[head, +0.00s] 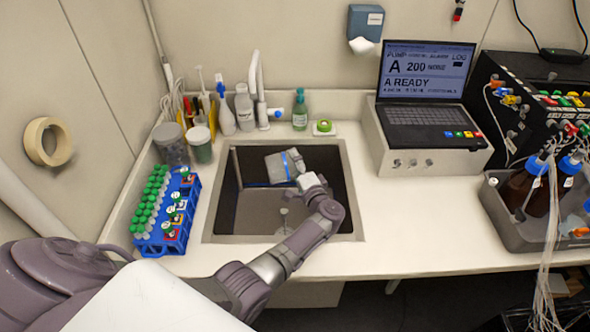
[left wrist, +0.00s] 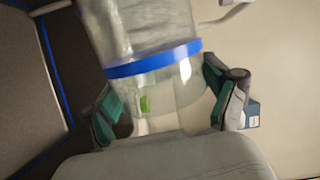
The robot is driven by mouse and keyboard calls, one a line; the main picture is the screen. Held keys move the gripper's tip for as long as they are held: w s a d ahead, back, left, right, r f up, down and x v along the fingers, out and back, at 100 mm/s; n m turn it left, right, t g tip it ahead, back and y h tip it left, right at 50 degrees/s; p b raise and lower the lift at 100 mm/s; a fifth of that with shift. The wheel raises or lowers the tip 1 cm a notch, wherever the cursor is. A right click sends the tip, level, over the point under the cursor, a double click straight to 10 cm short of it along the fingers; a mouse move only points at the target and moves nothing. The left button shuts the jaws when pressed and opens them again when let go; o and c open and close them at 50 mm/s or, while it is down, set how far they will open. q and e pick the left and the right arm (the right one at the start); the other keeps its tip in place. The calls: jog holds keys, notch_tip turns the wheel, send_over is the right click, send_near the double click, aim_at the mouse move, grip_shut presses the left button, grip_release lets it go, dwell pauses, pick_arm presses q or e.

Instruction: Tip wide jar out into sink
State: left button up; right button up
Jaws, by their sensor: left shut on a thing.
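The wide jar (head: 277,168) is clear with a blue band. It lies tipped nearly on its side over the sink (head: 250,218), toward the basin's back. My left gripper (head: 300,172) is shut on it from the right side in the head view. In the left wrist view the jar (left wrist: 150,35) stands between the two green-padded fingers of the gripper (left wrist: 168,108), with the blue band just beyond them. A small green mark shows through the wall. I cannot tell whether liquid is in the jar. My right gripper is not in view.
A blue rack (head: 160,245) of green-capped tubes stands left of the sink. Bottles and a tap (head: 262,100) line the back. A laptop (head: 425,85) sits on a white box at right. The counter's front right (head: 410,230) is clear.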

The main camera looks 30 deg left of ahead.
aim_at(282, 160)
pick_arm(q)
jog(key=shift+a+r+n, duration=0.1)
jog(key=shift+n, duration=0.3)
jog(key=n+b, duration=0.1)
jog(key=b, duration=0.1)
jog(key=n+b, duration=0.1)
jog(key=n, duration=0.1)
jog(key=r+n+h+b, duration=0.1)
jog(key=b, duration=0.1)
jog(key=shift+s+a+n+b, duration=0.25)
jog(key=shift+s+n+b, duration=0.05)
jog(key=shift+r+n+b, duration=0.2)
jog(key=shift+n+b, duration=0.3)
jog(key=shift+b, duration=0.3)
jog(key=n+p, duration=0.2)
jog(key=s+a+r+n+h+p, duration=0.1)
jog(key=p, duration=0.1)
jog(key=r+n+h+p, duration=0.1)
jog(key=n+p, duration=0.1)
jog(key=p, duration=0.1)
jog(key=shift+s+a+n+t, duration=0.25)
jog(key=shift+n+t, duration=0.05)
jog(key=shift+s+a+n+p, duration=0.2)
jog(key=shift+n+p, duration=0.3)
jog(key=shift+n, duration=0.3)
jog(key=shift+a+n+t+h, duration=0.15)
jog(key=shift+n+t+h, duration=0.15)
jog(key=shift+n, duration=0.2)
jog(key=shift+f, duration=0.1)
